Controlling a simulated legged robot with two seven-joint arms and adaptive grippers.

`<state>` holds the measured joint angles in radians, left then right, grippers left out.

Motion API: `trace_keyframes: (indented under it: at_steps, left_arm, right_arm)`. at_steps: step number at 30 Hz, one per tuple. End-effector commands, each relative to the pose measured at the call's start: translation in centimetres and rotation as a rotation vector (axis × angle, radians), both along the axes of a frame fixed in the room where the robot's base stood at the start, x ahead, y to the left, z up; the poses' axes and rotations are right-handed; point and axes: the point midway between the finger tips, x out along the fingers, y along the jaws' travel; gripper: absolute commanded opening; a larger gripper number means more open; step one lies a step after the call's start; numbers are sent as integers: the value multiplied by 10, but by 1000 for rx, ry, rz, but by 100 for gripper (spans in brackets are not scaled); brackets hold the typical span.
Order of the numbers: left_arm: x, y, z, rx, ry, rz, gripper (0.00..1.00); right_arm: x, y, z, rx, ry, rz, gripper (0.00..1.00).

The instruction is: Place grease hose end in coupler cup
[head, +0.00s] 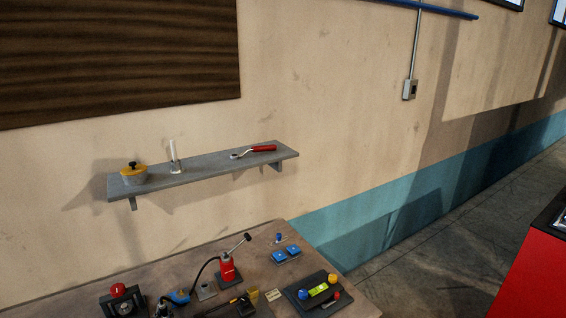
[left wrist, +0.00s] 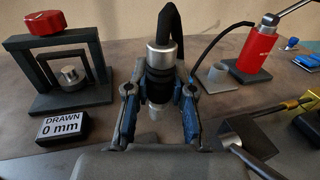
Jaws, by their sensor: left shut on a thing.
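The grease hose end (left wrist: 160,58) has a silver collar, a black ribbed sleeve and a pale tip. It stands roughly upright between the two blue-grey fingers of my left gripper (left wrist: 158,95), which is shut on it. In the head view my left gripper (head: 179,297) is small, low at the bench's front. The coupler cup (left wrist: 218,73), a short grey cylinder on a flat base, is right of and beyond the hose end, apart from it. The cup also shows in the head view (head: 206,290). My right gripper is not in view.
A red grease pump (head: 228,271) with a lever stands behind the cup, its black hose looping left. A press with a red knob (left wrist: 58,22) and a "DRAWN 0 mm" block (left wrist: 63,126) are at left. A black block (left wrist: 250,138) is at right. A wall shelf (head: 210,168) hangs above.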

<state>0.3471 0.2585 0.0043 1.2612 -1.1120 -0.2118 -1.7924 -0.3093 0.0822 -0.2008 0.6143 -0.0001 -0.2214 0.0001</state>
Motion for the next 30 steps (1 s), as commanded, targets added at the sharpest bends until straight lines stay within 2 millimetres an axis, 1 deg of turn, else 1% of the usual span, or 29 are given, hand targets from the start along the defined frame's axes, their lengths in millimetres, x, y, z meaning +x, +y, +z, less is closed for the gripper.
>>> trace_keyframes:
  at_steps: [1,2,6,11,15,21,30]
  left_arm:
    - [0,4,2,3,-2,3,0]
    - [-1,10,5,5,-3,7,0]
    - [-4,31,12,6,-1,20,0]
    - [-9,61,25,7,-1,40,0]
    - [-15,89,39,5,-3,60,0]
    - [-22,125,60,6,-2,87,0]
    - [-30,159,84,5,-2,114,0]
  right_arm:
    - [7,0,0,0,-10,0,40]
    - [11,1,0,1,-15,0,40]
    - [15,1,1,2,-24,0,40]
    - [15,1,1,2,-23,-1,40]
    - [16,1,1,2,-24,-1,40]
    - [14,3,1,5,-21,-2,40]
    - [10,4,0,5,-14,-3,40]
